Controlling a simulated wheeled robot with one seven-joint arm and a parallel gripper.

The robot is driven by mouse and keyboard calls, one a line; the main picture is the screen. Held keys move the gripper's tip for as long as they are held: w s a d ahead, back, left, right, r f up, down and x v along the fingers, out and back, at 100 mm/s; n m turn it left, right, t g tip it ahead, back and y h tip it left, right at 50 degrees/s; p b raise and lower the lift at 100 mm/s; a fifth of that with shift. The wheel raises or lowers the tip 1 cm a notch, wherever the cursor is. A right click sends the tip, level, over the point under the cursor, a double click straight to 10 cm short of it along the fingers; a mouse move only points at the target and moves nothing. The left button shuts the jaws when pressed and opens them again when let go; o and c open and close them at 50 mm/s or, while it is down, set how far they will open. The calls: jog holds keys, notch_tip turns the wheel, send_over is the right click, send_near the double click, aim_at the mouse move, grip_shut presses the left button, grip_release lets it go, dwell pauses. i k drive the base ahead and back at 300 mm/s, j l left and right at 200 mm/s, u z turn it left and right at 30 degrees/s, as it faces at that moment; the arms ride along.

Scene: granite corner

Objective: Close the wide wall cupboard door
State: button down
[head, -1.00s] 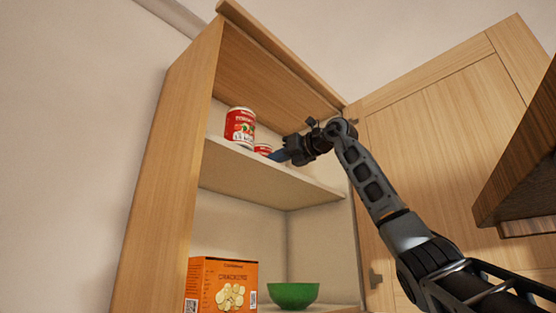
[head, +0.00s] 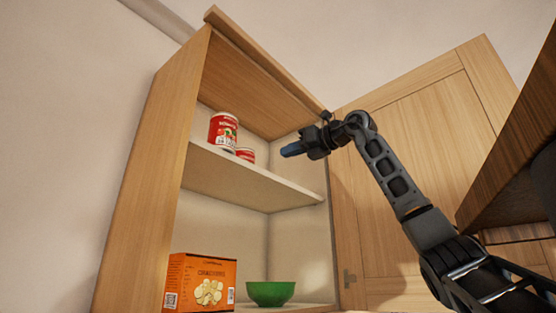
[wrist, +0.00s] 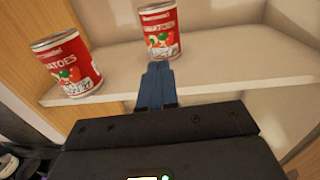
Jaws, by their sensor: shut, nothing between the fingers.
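The wide wall cupboard (head: 150,190) stands open, with its wooden door (head: 415,140) swung out to the right on its right-side hinges. My gripper (head: 284,152) is shut and empty, in front of the upper part of the cupboard, left of the door and apart from it. My arm crosses in front of the door and hides part of it. In the wrist view the blue fingers (wrist: 157,85) are together and point toward the upper shelf; the door does not show clearly there.
Two red tomato cans, a left one (wrist: 66,64) and a right one (wrist: 160,32), stand on the upper shelf (head: 250,185). Below are an orange cracker box (head: 200,283) and a green bowl (head: 270,293). A dark wooden cabinet (head: 510,150) juts in at the right.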

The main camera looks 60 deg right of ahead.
aim_at(442, 118)
jog(key=k+j, duration=0.1)
jog(key=k, duration=0.4)
jog(key=k+j, duration=0.15)
jog(key=k, duration=0.3)
